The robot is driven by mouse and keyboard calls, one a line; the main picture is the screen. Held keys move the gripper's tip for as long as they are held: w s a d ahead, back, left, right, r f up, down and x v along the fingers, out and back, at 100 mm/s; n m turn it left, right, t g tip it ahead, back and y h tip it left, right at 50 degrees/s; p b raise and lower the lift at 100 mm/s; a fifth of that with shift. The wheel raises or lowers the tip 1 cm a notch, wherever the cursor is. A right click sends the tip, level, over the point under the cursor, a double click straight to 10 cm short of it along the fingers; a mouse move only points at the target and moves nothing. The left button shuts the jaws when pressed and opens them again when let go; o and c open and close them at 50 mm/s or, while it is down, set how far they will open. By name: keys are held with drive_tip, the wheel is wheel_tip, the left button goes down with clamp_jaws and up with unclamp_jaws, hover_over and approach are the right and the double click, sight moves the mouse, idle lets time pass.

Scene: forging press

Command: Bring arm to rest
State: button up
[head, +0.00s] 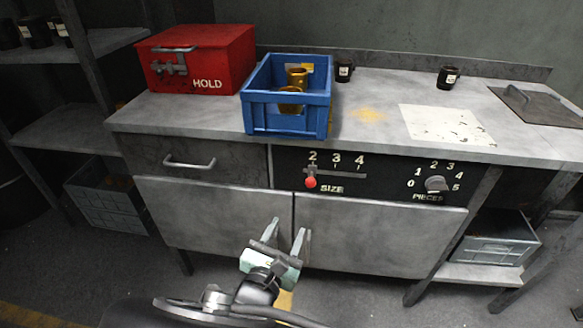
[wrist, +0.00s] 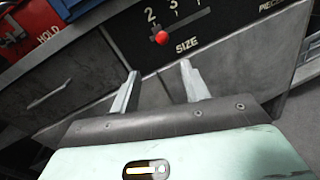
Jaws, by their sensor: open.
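My gripper (head: 286,238) is in front of the grey bench's cabinet doors, below the counter edge. Its two fingers are apart with nothing between them. In the wrist view the gripper (wrist: 158,88) points at the bench front, with its fingers spread below the SIZE panel. The SIZE lever with a red knob (head: 311,182) stands at the 2 mark, above my fingers and apart from them. The red knob also shows in the wrist view (wrist: 162,38).
On the bench (head: 375,125) stand a red HOLD box (head: 205,75), a blue crate (head: 285,120) with brass-coloured parts, and two small black cups (head: 447,77). The PIECES dial (head: 437,184) is at right. Shelves with grey crates (head: 108,205) flank the bench.

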drive_tip(key=s+d+r+m+g+h+p, duration=0.2)
drive_tip(key=d+r+m+g, duration=0.25)
drive_tip(key=d+g, duration=0.2)
drive_tip(key=s+d+r+m+g+h+p, duration=0.2)
drive_tip(key=s+d+r+m+g, duration=0.1)
drive_tip(key=d+m+g, duration=0.3)
drive_tip(key=s+d+r+m+g+y+p, duration=0.2)
drive_tip(key=s+r+m+y, duration=0.3)
drive_tip(key=r, duration=0.5)
drive_tip(key=s+d+r+m+g+y+p, duration=0.2)
drive_tip(key=s+d+r+m+y+p, duration=0.1)
drive_tip(key=s+r+m, duration=0.4)
wheel_tip(320, 180, up, 3)
drive_tip(key=shift+s+f+g+y+p, duration=0.1)
drive_tip(key=shift+s+g+y+p, duration=0.25)
drive_tip(key=shift+s+y, duration=0.45)
drive_tip(key=shift+w+d, duration=0.2)
